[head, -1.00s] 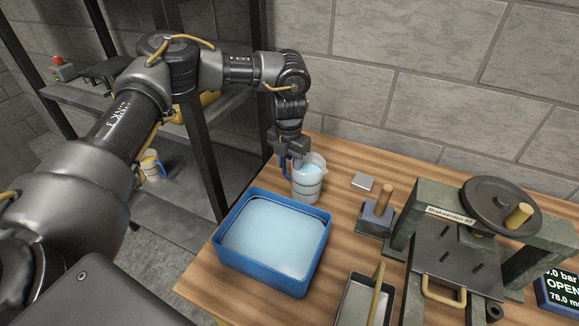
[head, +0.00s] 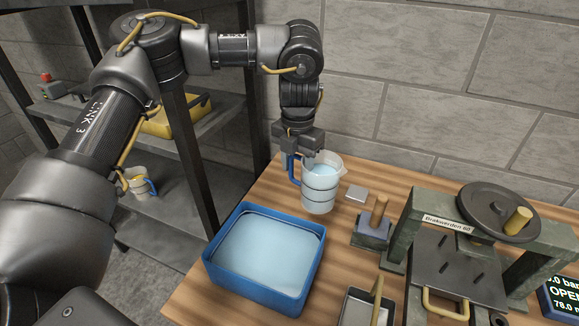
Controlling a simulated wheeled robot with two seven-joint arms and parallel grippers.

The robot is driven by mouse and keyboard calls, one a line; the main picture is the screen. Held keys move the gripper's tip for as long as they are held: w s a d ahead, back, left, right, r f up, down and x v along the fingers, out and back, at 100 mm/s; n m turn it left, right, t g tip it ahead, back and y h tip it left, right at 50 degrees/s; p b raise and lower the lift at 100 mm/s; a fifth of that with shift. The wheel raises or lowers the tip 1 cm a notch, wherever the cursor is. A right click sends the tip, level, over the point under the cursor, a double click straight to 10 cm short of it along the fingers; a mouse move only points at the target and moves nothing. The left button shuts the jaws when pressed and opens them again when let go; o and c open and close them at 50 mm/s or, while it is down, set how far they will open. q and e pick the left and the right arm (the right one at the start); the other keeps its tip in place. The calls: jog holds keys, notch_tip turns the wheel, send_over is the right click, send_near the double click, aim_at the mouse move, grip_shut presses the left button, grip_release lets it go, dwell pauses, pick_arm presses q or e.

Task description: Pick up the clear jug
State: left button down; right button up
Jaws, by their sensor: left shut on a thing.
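The clear jug (head: 320,195) is upright near the back left of the wooden table, with dark bands, bluish contents and a blue handle (head: 293,168) on its left side. My left gripper (head: 298,158) comes down from above at the jug's left edge and is shut on the jug at its handle side. The fingertips are partly hidden against the handle and rim. I cannot tell whether the jug's base touches the table. My right gripper is not in view.
A blue tub (head: 212,270) of pale liquid stands just in front of the jug. A small grey plate (head: 357,193), a wooden-handled block (head: 373,230) and a press (head: 432,245) stand to the right. A stone wall (head: 420,80) is behind; shelves (head: 190,200) are left.

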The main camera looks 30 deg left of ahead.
aim_at(317, 169)
pick_arm(q)
jog(key=s+d+r, duration=0.1)
jog(key=d, duration=0.1)
jog(key=s+d+r, duration=0.1)
jog(key=d, duration=0.1)
jog(key=s+d+r+b, duration=0.1)
jog(key=d, duration=0.1)
jog(key=shift+s+r, duration=0.1)
jog(key=shift+s, duration=0.1)
dwell(0.5)
